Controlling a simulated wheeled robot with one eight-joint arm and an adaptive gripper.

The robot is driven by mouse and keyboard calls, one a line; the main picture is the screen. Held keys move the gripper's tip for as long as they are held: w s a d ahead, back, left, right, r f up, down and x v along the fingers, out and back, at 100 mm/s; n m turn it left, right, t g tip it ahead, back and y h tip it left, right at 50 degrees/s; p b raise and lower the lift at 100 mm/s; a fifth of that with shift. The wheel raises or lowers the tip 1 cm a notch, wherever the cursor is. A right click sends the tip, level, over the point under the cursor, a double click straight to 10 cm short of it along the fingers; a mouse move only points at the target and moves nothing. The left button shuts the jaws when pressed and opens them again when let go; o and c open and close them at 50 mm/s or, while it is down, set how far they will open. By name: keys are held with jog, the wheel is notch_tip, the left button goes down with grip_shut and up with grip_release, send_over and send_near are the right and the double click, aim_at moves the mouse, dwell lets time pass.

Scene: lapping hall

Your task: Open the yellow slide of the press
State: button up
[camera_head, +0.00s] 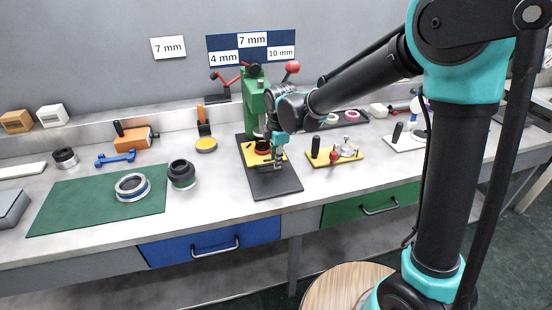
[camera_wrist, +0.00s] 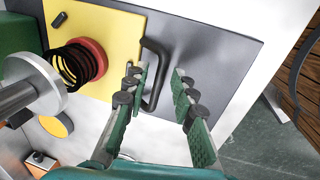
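The green press (camera_head: 255,95) stands on a dark base plate (camera_head: 275,184) on the bench. Its yellow slide (camera_head: 249,158) lies on that base under the ram. In the wrist view the yellow slide (camera_wrist: 112,26) carries a black coil (camera_wrist: 70,66) and a red ring (camera_wrist: 95,52). A black bar handle (camera_wrist: 158,62) is at the slide's edge. My gripper (camera_wrist: 157,80) is open, with its two green-padded fingers on either side of the handle. The left finger is close to the handle; contact cannot be told. In the head view my gripper (camera_head: 278,158) partly hides the slide's front.
A yellow fixture (camera_head: 322,156) with a black handle and red knob stands right of the press. A dark cylinder (camera_head: 182,173) and green mat (camera_head: 75,205) are to the left. The bench in front of the base is narrow, above blue (camera_head: 185,249) and green (camera_head: 345,211) drawers.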

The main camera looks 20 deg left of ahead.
grip_shut()
jog(key=s+d, duration=0.2)
jog(key=s, duration=0.1)
jog(key=s+d, duration=0.2)
jog(key=s, duration=0.2)
jog(key=s+d, duration=0.2)
jog(key=s, duration=0.2)
jog(key=shift+s+d, duration=0.1)
jog(key=shift+d, duration=0.3)
jog(key=shift+o, duration=1.3)
grip_release()
notch_tip(320, 180, up, 12)
jog(key=s+d, duration=0.1)
jog(key=shift+s, duration=0.4)
